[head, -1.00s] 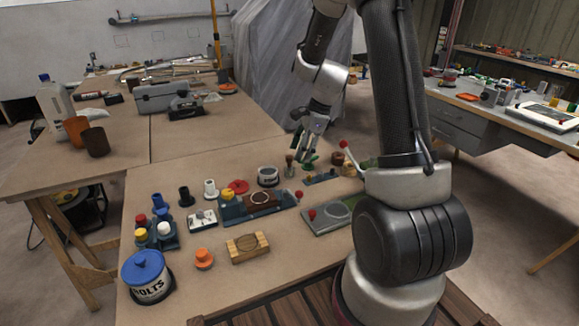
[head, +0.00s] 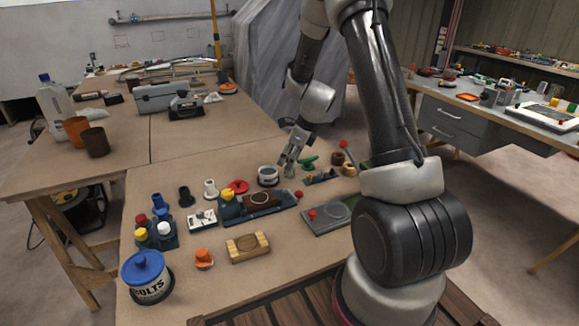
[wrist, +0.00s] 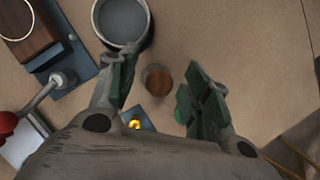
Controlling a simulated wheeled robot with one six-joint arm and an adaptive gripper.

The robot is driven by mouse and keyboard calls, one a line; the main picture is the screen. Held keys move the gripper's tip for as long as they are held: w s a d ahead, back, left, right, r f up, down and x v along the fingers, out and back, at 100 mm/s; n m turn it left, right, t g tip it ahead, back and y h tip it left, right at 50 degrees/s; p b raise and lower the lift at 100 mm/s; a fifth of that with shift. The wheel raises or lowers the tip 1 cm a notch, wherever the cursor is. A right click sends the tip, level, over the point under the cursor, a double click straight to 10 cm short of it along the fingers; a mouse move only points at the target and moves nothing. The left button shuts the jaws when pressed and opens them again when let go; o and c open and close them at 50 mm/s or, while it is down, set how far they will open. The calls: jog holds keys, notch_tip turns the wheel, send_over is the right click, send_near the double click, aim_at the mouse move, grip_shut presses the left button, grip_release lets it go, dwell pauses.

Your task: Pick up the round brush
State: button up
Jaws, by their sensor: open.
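The round brush (wrist: 157,79) shows in the wrist view from above as a small brown round top, upright on the table between my fingers. In the head view only a small part of it (head: 289,172) shows below my fingers. My gripper (wrist: 161,84) is open, with one green-padded finger on each side of the brush and a gap on both sides. In the head view my gripper (head: 290,163) points down just above the brush. I cannot tell how far down the fingers reach along it.
A grey round tin (wrist: 123,20) stands close by my left finger, also in the head view (head: 267,181). A green item (head: 308,162) lies just right of the gripper. A blue fixture with a brown block (head: 260,200) is in front. Open tabletop lies behind.

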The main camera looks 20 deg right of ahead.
jog(key=c, duration=1)
jog(key=shift+c, duration=0.2)
notch_tip(320, 180, up, 10)
